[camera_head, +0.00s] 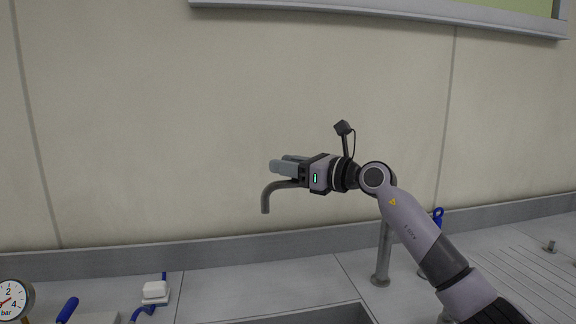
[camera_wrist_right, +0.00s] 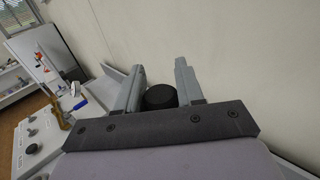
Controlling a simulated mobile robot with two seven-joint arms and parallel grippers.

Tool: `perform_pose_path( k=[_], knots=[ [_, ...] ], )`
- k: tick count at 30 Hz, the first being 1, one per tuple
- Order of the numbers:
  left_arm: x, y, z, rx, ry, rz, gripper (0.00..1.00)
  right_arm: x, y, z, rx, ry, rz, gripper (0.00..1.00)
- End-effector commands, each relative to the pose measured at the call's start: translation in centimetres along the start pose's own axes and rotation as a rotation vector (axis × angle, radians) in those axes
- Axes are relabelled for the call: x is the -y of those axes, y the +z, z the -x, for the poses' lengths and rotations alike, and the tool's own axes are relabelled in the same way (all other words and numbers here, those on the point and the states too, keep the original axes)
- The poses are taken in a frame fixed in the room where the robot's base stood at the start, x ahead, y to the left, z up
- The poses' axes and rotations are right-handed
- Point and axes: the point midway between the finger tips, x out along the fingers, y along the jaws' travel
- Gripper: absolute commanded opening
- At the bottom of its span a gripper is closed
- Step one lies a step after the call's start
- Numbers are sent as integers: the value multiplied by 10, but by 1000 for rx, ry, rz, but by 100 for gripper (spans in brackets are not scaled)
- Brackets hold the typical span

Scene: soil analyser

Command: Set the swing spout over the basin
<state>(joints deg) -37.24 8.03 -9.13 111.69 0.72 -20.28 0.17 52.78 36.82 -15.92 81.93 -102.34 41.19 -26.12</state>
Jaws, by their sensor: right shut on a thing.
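The swing spout (camera_head: 266,196) is a grey tube whose free end bends down. It shows left of my right gripper in the head view, and the gripper hides part of its length. My right gripper (camera_head: 281,164) is shut on the spout, its fingers pointing left. In the right wrist view a dark round part (camera_wrist_right: 160,97) sits between the two fingers (camera_wrist_right: 160,82). A grey upright post (camera_head: 383,258) stands behind my right arm on the counter. The basin (camera_head: 362,306) shows only its back rim at the bottom edge. My left gripper is out of view.
A pressure gauge (camera_head: 13,300) is at the lower left. A ribbed drainboard (camera_head: 530,280) is at the right.

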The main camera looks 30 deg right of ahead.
Motion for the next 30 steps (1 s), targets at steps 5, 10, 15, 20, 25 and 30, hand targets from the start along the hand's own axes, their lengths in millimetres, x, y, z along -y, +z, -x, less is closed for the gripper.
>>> perform_pose_path(
  k=[5, 10, 15, 20, 25, 30],
  knots=[
    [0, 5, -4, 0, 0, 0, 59, -5, -2, 5, -1, 28, -3, 0],
    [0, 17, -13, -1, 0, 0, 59, -18, -4, 20, 1, 104, -3, 0],
    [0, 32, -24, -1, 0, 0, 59, -37, -6, 45, 1, 230, -2, 0],
    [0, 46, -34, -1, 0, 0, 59, -55, -5, 74, 0, 370, -2, 0],
    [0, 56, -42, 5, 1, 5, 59, -68, -4, 107, 0, 511, 0, 0],
    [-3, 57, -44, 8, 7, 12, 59, -76, -2, 135, 0, 632, -1, 0]
  ],
)
